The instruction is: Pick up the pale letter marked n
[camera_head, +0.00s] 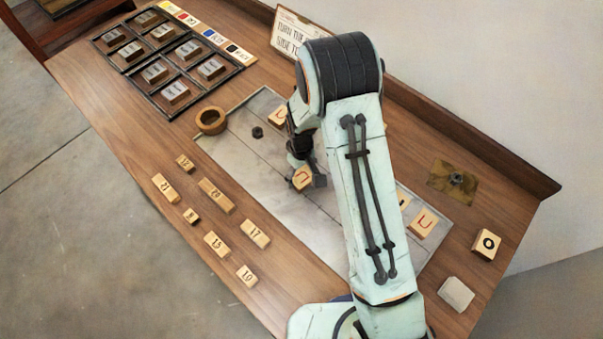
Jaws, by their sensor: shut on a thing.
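My gripper (306,177) is over the pale grey sheet on the table, its fingers closed around a pale wooden letter block (302,179). The block carries a red curved mark that looks like an n or u from this angle. A dark fingertip shows on its right side. I cannot tell whether the block still touches the sheet. Another pale block with a red u-like mark (423,222) lies right of my arm. A further pale block (278,117) shows partly behind my arm at the sheet's far end.
Several numbered wooden blocks (216,195) lie left of the grey sheet (262,182). A wooden ring (211,121) and a dark nut (257,132) sit near its far end. A dark tray (167,62) stands at the back left. A block marked o (487,244) and a white block (456,293) lie at right.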

